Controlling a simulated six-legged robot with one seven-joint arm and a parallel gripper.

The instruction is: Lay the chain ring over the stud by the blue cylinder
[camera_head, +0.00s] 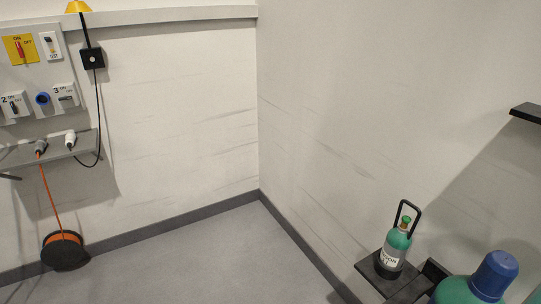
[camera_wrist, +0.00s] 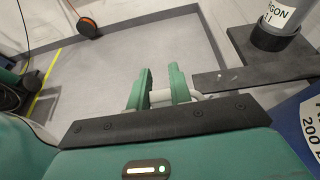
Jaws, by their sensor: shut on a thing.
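My gripper (camera_wrist: 160,78) shows in the wrist view with two green fingers pointing away, over the grey floor. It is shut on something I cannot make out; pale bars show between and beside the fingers. I cannot pick out the chain ring or the stud in either view. A blue cylinder (camera_wrist: 292,130) with a white label stands at the right edge of the wrist view, right of the gripper. In the head view, a blue-capped cylinder (camera_head: 496,273) is partly seen at the bottom right. My gripper is outside the head view.
A small green argon bottle (camera_head: 394,250) with a black loop handle stands on a dark shelf (camera_head: 370,266). A dark plate (camera_wrist: 225,80) lies close right of my fingers. A cable reel (camera_head: 64,250) stands by the left wall under a switch panel. The floor between is clear.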

